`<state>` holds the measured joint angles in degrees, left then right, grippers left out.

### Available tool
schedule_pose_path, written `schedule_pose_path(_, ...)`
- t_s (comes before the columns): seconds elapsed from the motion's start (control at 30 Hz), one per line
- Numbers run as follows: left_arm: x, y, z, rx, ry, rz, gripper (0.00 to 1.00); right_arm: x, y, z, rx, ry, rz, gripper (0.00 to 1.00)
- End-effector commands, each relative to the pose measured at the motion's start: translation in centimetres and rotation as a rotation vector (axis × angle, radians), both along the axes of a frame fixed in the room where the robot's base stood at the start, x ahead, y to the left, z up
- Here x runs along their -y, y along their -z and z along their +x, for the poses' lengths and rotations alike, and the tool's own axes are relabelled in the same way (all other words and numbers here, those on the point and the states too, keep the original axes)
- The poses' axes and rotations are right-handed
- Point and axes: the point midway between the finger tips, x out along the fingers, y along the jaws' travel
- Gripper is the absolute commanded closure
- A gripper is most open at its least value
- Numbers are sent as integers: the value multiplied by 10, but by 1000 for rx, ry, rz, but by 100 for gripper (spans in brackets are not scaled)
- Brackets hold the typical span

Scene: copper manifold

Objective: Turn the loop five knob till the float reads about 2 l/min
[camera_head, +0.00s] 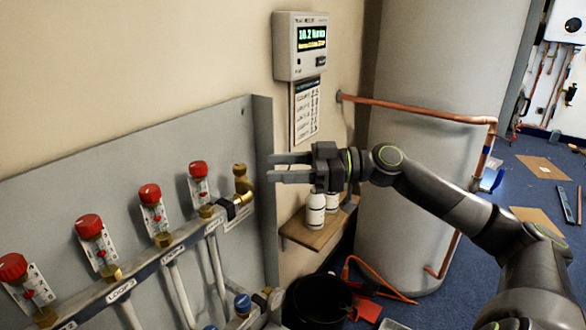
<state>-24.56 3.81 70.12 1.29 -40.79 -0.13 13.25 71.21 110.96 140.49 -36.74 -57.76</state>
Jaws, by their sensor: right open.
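A row of red knobs tops clear flow gauges on the manifold bar (185,242). The rightmost red knob (198,169) sits on a gauge (200,189) beside the brass end fitting (241,180). The labels under the gauges are too small to read surely, so I cannot confirm which is loop five. The float readings are too small to tell. My right gripper (269,168) is open and empty, its fingers pointing left, to the right of the brass fitting and apart from the knobs. My left gripper is not in view.
Other red knobs (149,193) line the bar to the left. A wall display (300,45) hangs above a printed card (306,110). A shelf (312,235) holds white bottles (316,210). A grey cylinder (410,130) with copper pipes stands right, and a black bucket (316,300) below.

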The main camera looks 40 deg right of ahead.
Motion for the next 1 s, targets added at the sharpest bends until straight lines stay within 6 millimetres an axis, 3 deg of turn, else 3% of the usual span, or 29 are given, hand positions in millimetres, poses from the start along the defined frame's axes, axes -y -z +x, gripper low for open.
schedule_pose_path(0.3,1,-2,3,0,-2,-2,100,14,0,-8,-1,4,0,50)
schedule_pose_path(1.0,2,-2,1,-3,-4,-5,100,16,1,-9,-2,6,1,50)
